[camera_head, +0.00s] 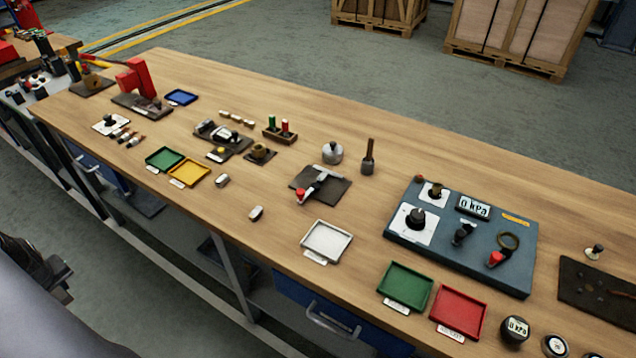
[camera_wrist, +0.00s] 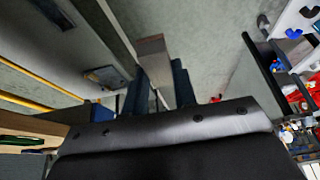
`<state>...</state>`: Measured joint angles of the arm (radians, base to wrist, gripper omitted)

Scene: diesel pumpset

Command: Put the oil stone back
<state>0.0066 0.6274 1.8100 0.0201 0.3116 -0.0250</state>
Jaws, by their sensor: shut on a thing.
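My gripper (camera_wrist: 158,84) shows in the wrist view with its two dark blue fingers shut on a flat grey-brown block, which looks like the oil stone (camera_wrist: 152,58). The block stands out past the fingertips. Its lower part is partly hidden between the fingers. The gripper is not seen in the head view. In the wrist view it is over the floor, with a wooden edge at the left. I cannot tell which spot on the workbench (camera_head: 330,160) belongs to the stone.
The bench holds a white tray (camera_head: 327,241), a green tray (camera_head: 405,287), a red tray (camera_head: 458,312), a yellow tray (camera_head: 189,173) and a blue tray (camera_head: 181,97). A blue-grey gauge panel (camera_head: 480,262) stands at the right. The bench's back strip is mostly clear.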

